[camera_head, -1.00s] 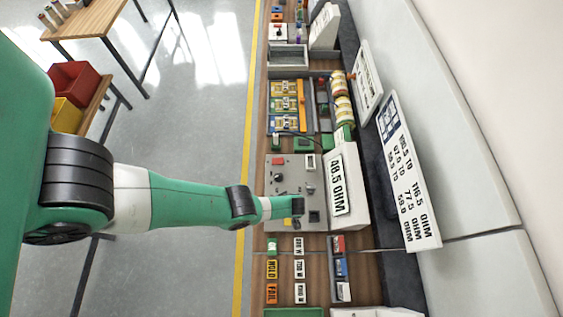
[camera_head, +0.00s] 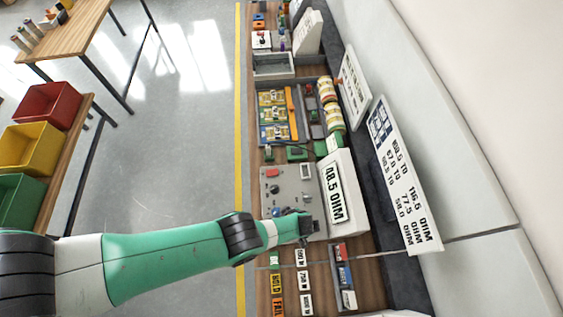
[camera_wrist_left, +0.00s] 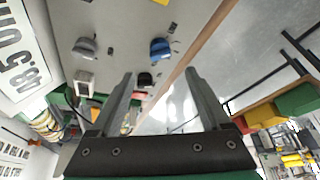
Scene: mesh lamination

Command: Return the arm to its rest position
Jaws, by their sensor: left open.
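My left arm comes in from the lower left in the head view, green with black joints. Its gripper (camera_head: 306,228) is over the lower part of the grey panel (camera_head: 290,182), beside the white display block (camera_head: 338,192) that reads ohms. In the left wrist view the two fingers of my left gripper (camera_wrist_left: 160,90) stand apart with nothing between them. Beyond them are a blue knob (camera_wrist_left: 160,47) and a grey knob (camera_wrist_left: 86,47) on the panel, apart from the fingers. My right gripper is not in view.
A tray of colourful parts (camera_head: 298,112) lies above the panel. Small label cards (camera_head: 303,279) lie below it. A white sign (camera_head: 405,180) stands to the right. Red (camera_head: 48,104), yellow (camera_head: 32,148) and green bins (camera_head: 16,200) are at left. The floor between is clear.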

